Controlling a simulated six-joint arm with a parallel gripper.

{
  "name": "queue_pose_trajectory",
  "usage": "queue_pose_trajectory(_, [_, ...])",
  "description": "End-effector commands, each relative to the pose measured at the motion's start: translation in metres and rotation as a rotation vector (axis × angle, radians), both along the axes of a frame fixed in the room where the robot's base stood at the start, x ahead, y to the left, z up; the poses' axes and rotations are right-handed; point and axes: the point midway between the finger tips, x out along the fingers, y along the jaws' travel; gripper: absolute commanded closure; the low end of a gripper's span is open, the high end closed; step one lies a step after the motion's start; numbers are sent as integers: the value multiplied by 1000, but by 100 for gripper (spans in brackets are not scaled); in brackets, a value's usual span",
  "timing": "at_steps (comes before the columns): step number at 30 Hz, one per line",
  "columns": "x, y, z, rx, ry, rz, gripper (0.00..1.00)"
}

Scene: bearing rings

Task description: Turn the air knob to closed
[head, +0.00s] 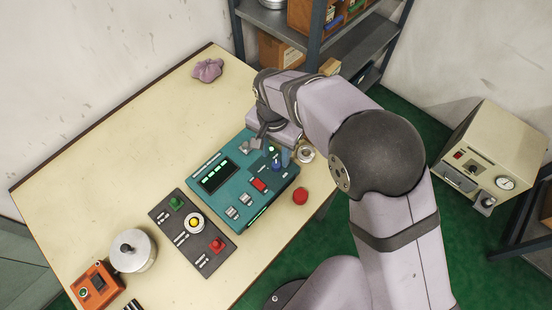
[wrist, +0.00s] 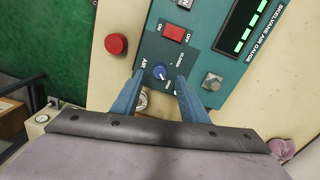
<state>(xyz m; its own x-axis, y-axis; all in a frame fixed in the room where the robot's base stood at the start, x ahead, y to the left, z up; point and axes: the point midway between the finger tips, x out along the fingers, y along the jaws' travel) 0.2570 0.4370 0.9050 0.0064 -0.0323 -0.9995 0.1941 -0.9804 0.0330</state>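The blue air knob (wrist: 160,72) sits on the teal gauge panel (wrist: 205,65), beside the printed words AIR and CLOSED. A small white mark shows on the knob, seemingly toward its lower right; its exact setting is too small to read. My gripper (wrist: 160,79) is open, its two blue fingers on either side of the knob with gaps showing. I cannot tell whether the fingertips are down at knob height. In the head view the knob (head: 276,166) shows near the panel's right end, under my wrist, which partly hides that area.
A red ON/OFF switch (wrist: 173,34) and a square metallic button (wrist: 212,81) are close to the knob. A red round button (head: 300,196) stands beside the panel. A dark button plate (head: 190,236), a pot (head: 132,252) and a pink cloth (head: 207,70) are farther away.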

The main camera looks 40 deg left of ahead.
Motion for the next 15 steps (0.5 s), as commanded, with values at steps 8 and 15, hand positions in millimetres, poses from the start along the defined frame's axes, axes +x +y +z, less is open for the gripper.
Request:
queue_pose_trajectory(8, [0,-2,-33,-2,1,0,60])
queue_pose_trajectory(15, [1,-2,-45,0,0,1,60])
